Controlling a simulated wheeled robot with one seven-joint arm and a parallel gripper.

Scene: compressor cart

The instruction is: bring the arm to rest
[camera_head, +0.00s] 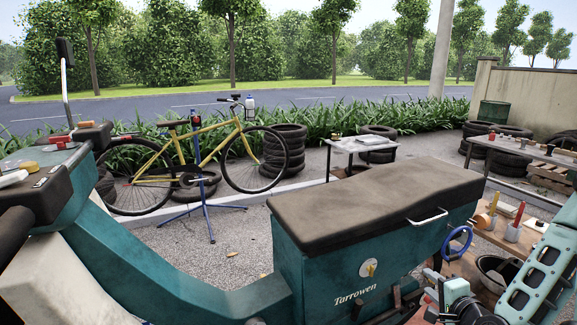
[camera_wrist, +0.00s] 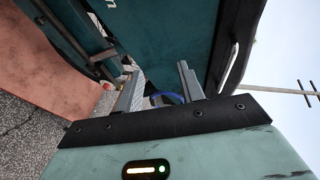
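My gripper (camera_wrist: 160,78) shows in the wrist view with its two grey fingers apart, so it is open. A blue ring (camera_wrist: 168,98) shows between and beyond the fingers. I cannot tell how far it is from them, but nothing looks clamped. In the head view the blue ring (camera_head: 457,242) is at the right end of a teal box (camera_head: 345,275) marked "Tarrowen". My teal arm (camera_head: 540,275) fills the lower right corner of the head view. The fingertips cannot be made out there.
The teal box has a dark padded lid (camera_head: 375,200) with a handle (camera_head: 428,217). Handlebars and a mirror (camera_head: 65,52) stand at the left. A wooden bench (camera_head: 480,245) with tools and a dark bowl (camera_head: 495,268) is close by my arm. A yellow bicycle (camera_head: 200,150) stands behind.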

